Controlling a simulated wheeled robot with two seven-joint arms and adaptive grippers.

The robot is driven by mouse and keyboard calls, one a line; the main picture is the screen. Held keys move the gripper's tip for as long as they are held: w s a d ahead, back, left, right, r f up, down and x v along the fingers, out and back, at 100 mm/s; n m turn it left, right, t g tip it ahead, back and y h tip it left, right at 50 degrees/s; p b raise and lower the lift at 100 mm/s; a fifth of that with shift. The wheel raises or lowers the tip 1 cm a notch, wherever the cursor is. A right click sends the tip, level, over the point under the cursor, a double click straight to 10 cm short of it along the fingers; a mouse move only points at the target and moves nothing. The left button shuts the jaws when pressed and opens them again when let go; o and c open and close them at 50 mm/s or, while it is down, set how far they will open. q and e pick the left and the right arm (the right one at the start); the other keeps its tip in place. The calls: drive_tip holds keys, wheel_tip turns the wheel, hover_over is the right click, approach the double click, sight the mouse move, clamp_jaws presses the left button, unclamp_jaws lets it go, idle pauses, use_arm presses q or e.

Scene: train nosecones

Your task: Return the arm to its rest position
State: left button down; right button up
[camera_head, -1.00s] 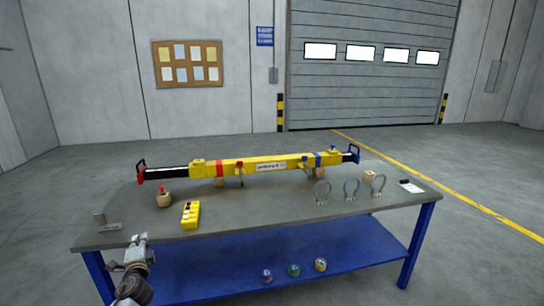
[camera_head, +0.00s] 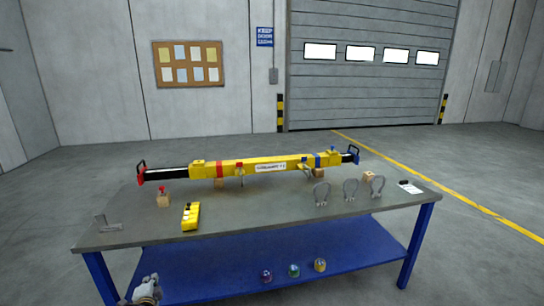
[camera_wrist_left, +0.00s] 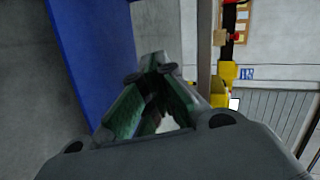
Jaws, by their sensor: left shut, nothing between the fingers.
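My left gripper (camera_head: 148,287) is low at the bottom edge of the head view, in front of the table and below its top. In the left wrist view its fingers (camera_wrist_left: 152,66) are brought together with nothing between them. It is apart from the table (camera_head: 300,222) and touches nothing that I can see. Most of the left arm is out of the head view. My right gripper is not in view.
On the table are a yellow beam (camera_head: 245,166), a yellow control box (camera_head: 191,216), a wooden block with a red knob (camera_head: 163,198), and grey shackles (camera_head: 350,189). Small coloured items, including a green one (camera_head: 293,270), sit on the blue lower shelf (camera_head: 220,268).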

use_arm(q)
drive_tip(key=s+d+f+n+g+h, duration=0.1)
drive_tip(key=s+d+f+g, duration=0.1)
drive_tip(key=s+f, duration=0.65)
drive_tip(key=s+d+f+n+g+h+p, duration=0.15)
drive_tip(key=s+f, duration=0.35)
drive_tip(key=f, duration=0.7)
drive_tip(key=s+d+f+n+g+h, duration=0.1)
drive_tip(key=s+d+f+g, duration=0.15)
drive_tip(key=s+f, duration=0.6)
drive_tip(key=s+d+f+n+g, duration=0.1)
drive_tip(key=s+f, duration=0.4)
drive_tip(key=s, duration=0.6)
drive_tip(key=s+d+f+n+g+h+p, duration=0.1)
drive_tip(key=s+f, duration=0.5)
drive_tip(key=s, duration=0.6)
drive_tip(key=s+d+f+n+g, duration=0.3)
drive_tip(key=s+d+f+g, duration=0.1)
drive_tip(key=s, duration=0.7)
wheel_tip(320, 180, down, 2)
drive_tip(key=shift+s+d+f+h, duration=0.15)
drive_tip(key=shift+s+d+h, duration=0.15)
drive_tip(key=shift+d, duration=0.2)
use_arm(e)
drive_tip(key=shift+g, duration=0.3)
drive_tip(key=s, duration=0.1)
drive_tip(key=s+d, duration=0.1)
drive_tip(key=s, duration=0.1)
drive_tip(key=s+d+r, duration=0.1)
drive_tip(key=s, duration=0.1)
